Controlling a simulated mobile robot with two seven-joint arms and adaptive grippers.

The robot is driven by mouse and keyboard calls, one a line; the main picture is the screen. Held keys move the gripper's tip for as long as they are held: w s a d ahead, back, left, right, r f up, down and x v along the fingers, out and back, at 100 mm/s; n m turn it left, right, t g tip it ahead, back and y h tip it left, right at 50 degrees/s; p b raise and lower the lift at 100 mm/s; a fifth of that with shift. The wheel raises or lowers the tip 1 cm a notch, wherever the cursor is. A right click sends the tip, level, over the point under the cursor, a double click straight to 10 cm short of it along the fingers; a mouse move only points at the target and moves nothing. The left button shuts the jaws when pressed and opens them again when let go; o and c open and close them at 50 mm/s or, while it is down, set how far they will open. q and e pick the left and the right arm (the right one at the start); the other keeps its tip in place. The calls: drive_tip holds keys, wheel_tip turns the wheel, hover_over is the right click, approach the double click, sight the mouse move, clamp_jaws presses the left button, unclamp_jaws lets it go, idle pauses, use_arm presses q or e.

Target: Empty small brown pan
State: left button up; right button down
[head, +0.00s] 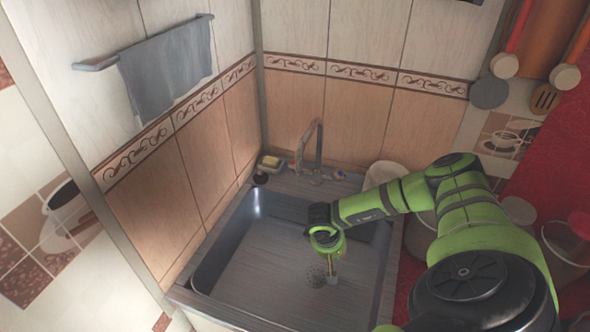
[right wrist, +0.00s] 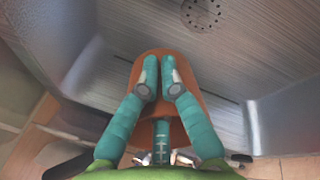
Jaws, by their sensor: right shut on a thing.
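My right gripper (head: 331,262) reaches in from the right and hangs over the sink basin (head: 260,255). In the right wrist view the same gripper (right wrist: 162,88) is shut, its two teal fingers close together on a brown, round-ended thing (right wrist: 190,75), which looks like the small brown pan. The fingers cover much of it, and I cannot see whether anything is in it. In the head view the gripper and arm mostly hide it. My left gripper is not in view.
The basin's drain (head: 316,278) lies below the gripper, and the basin floor looks clear. A faucet (head: 318,150) stands at the back edge, with a sponge (head: 270,161) to its left. A white container (head: 385,172) and lidded pots (head: 570,240) stand on the right.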

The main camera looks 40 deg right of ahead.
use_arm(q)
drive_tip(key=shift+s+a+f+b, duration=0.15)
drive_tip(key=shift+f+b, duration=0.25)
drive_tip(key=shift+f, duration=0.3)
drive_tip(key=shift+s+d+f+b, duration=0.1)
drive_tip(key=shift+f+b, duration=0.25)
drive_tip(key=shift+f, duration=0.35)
use_arm(e)
drive_tip(key=shift+w+a+r+g+h, duration=0.15)
drive_tip(key=shift+a+r+g+h, duration=0.3)
drive_tip(key=shift+h, duration=0.9)
drive_tip(key=shift+w+a+r+g+h, duration=0.15)
drive_tip(key=shift+a+h, duration=0.45)
drive_tip(key=shift+h, duration=0.8)
drive_tip(key=shift+w+a+r+g+h, duration=0.2)
drive_tip(key=shift+a+g+h, duration=0.3)
drive_tip(key=shift+h, duration=0.85)
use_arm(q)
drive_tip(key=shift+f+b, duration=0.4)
use_arm(e)
drive_tip(key=shift+a+r+h, duration=0.1)
drive_tip(key=shift+r+h, duration=0.2)
drive_tip(key=shift+h, duration=0.4)
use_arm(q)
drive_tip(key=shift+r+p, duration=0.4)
use_arm(e)
drive_tip(key=shift+a+r+h, duration=0.1)
drive_tip(key=shift+r+h, duration=0.2)
drive_tip(key=shift+h, duration=0.2)
